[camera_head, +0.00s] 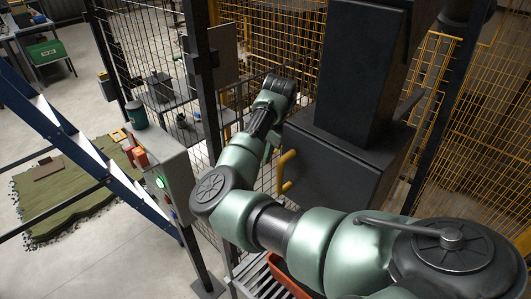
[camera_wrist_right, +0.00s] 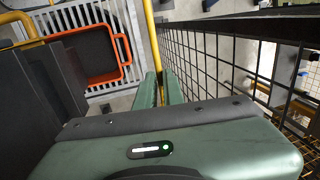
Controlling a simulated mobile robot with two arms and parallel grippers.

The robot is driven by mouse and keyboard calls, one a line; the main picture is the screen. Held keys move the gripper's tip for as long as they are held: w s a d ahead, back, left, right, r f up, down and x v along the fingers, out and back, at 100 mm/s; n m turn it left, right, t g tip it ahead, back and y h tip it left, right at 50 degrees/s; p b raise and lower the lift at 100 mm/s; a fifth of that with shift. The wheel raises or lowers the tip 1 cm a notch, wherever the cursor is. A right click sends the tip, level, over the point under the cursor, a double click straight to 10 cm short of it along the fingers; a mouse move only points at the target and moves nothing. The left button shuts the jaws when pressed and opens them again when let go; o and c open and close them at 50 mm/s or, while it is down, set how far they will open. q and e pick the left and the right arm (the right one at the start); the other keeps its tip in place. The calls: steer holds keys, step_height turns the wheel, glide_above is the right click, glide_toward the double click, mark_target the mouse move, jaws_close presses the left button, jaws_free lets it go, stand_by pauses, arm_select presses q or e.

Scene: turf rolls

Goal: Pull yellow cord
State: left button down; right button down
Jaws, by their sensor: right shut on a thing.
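In the right wrist view a straight yellow cord (camera_wrist_right: 150,35) runs from the top edge down to my right gripper (camera_wrist_right: 162,88). Its lower end goes in between the two green fingers, which are shut on it. In the head view my right arm reaches forward beside the wire fence, and my right gripper (camera_head: 268,150) hangs at its far end, small and partly covered by the arm. I cannot make out the cord there. My left gripper is not in view.
A dark cabinet (camera_head: 345,180) with a yellow handle (camera_head: 285,172) stands right of the gripper. Wire mesh (camera_wrist_right: 215,65) is close on the other side. An orange-rimmed tray (camera_wrist_right: 127,47) lies below on a slatted surface. A grey control box (camera_head: 165,180) and blue ladder stand left.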

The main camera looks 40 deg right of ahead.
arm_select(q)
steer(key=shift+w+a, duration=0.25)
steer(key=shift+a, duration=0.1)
arm_select(e)
steer(key=shift+d+r, duration=0.15)
stand_by(0.8)
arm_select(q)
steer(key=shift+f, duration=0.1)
arm_select(e)
steer(key=shift+f, duration=1.35)
steer(key=c, duration=1.6)
jaws_free()
steer(key=shift+o, duration=0.4)
steer(key=shift+f, duration=0.1)
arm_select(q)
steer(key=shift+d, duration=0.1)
